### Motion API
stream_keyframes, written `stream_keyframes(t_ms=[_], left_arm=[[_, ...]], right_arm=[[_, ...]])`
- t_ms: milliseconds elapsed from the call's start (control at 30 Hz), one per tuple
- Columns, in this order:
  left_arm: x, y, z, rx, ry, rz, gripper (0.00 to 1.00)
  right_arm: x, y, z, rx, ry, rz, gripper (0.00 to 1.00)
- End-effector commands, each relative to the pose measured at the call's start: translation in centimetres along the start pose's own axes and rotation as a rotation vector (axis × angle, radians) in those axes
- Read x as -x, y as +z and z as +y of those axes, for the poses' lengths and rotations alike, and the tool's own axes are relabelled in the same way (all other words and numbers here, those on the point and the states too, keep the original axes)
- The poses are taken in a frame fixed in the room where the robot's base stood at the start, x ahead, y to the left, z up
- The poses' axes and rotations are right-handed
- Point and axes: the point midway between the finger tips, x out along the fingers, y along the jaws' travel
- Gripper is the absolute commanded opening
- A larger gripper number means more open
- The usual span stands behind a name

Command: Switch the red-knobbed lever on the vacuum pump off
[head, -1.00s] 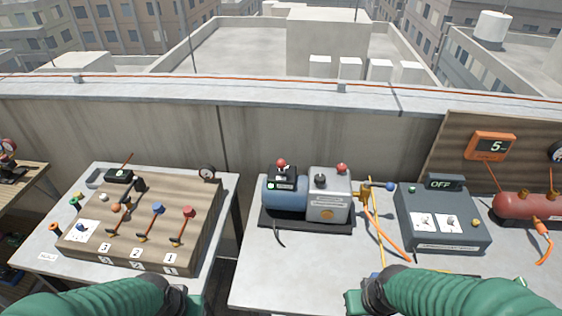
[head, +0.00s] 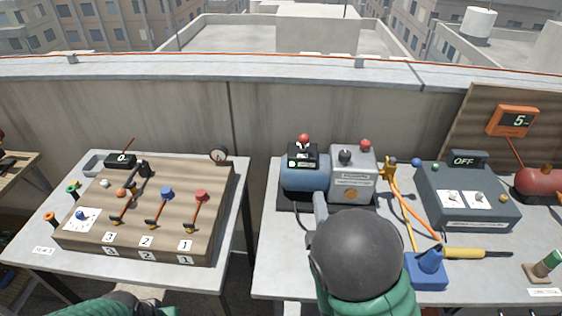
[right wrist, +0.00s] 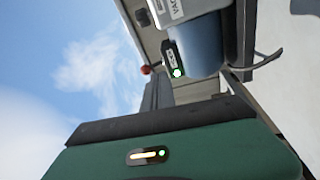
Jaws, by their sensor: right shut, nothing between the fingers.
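The vacuum pump (head: 305,180) stands on the right table, with a blue motor and a grey box. A black switch box (head: 303,156) on the motor carries the red-knobbed lever (head: 304,140); a green light shows on its front. The red knob also shows in the right wrist view (right wrist: 145,69), beside the finger ends. My right gripper (head: 320,203) is shut and empty in front of the motor, below the knob in the head view. My dark round wrist part hides the table there. I cannot tell whether the fingers touch the pump. My left gripper is out of frame.
A second red knob (head: 365,145) and a black knob (head: 345,156) are on the grey box. A yellow-orange hose, a grey OFF unit (head: 468,205) and a blue holder (head: 427,270) lie to the right. A wooden lever board (head: 150,215) is on the left table.

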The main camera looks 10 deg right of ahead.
Motion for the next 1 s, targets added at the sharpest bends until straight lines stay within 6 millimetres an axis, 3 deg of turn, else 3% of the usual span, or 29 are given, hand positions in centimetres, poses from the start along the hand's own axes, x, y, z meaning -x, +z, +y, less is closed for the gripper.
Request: stream_keyframes(t_ms=[200, 567, 733, 800, 1000], left_arm=[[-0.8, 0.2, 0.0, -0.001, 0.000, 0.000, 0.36], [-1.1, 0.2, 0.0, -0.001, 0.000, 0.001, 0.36], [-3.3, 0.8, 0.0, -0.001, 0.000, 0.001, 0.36], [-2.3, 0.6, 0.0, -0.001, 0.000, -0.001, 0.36], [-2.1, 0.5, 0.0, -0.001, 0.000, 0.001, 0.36]], right_arm=[[0.9, -1.0, 1.8, 0.167, 0.156, 0.034, 0.00], [0.5, -1.3, 1.9, 0.168, 0.161, 0.034, 0.00], [-1.7, -1.3, 2.0, 0.164, 0.167, 0.033, 0.00], [-3.4, -1.5, 2.8, 0.167, 0.163, 0.034, 0.00], [-7.7, -1.6, 3.4, 0.169, 0.162, 0.034, 0.00]])
